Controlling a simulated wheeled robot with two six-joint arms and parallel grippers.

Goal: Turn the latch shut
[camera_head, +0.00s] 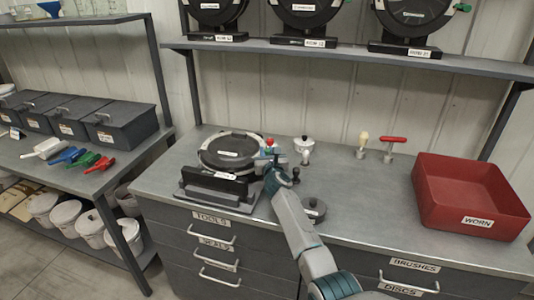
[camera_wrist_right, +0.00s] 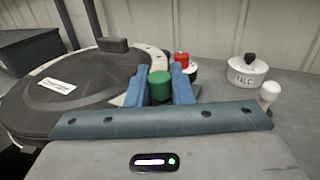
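The seed meter (camera_head: 228,150) is a round dark disc housing on a stand on the bench; its dark cover with a white label (camera_wrist_right: 60,85) fills the left of the right wrist view. A green latch knob (camera_wrist_right: 160,87) stands at the housing's right edge. My right gripper (camera_head: 268,155) is at that edge. In the right wrist view its two blue fingers (camera_wrist_right: 159,88) flank the green knob with no clear gap, so it looks shut on it. The knob's lower part is hidden by the gripper. My left gripper is in neither view.
A red knob (camera_wrist_right: 181,58) is just behind the fingers. A white talc pot (camera_wrist_right: 247,72) stands to the right, and a dark lidded pot (camera_head: 314,210) near the front edge. A red bin (camera_head: 468,190) is far right. The bench's middle right is clear.

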